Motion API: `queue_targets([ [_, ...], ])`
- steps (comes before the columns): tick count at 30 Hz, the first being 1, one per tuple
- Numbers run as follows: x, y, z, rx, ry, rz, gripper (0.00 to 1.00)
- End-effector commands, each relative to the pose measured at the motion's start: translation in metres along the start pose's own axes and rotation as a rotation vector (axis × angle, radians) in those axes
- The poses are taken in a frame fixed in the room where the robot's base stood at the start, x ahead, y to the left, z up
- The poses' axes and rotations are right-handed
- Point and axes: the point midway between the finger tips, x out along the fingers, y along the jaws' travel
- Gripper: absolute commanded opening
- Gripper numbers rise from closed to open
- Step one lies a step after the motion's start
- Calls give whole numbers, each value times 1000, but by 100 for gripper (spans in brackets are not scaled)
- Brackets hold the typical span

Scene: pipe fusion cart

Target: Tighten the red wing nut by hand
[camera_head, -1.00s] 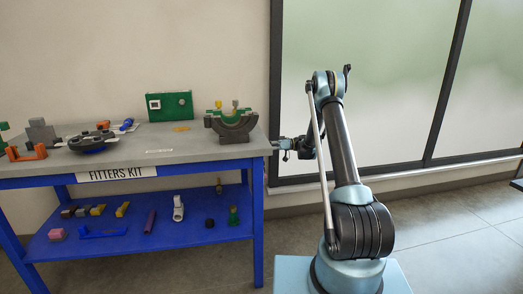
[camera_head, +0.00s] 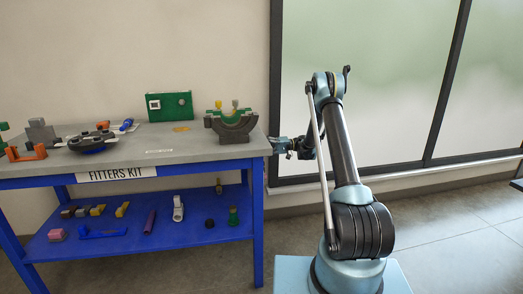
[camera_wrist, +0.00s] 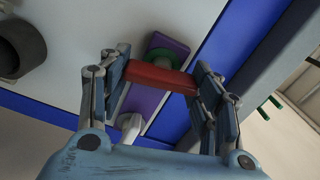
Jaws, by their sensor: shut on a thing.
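The red wing nut (camera_wrist: 160,78) shows as a red bar across the middle of the wrist view. My gripper (camera_wrist: 163,68) has one finger at each end of it and is shut on it. A green round part (camera_wrist: 168,58) shows just beyond the red bar, and what lies under the bar is partly hidden. In the head view my gripper (camera_head: 277,146) is at the right edge of the workbench (camera_head: 190,152). The wing nut cannot be made out there.
A grey and green clamp (camera_head: 232,125) stands at the bench's right end, close to my gripper. A green box (camera_head: 170,106) and a dark round part (camera_head: 92,142) are farther left. The lower blue shelf (camera_head: 190,230) holds several small parts.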

Motion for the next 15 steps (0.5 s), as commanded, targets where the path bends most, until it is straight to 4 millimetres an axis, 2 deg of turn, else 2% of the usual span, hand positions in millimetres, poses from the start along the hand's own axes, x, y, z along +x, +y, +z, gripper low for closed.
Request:
queue_targets([
  [6, -1, 2, -2, 129, 4, 4, 34],
  [15, 0, 3, -1, 215, 4, 4, 34],
])
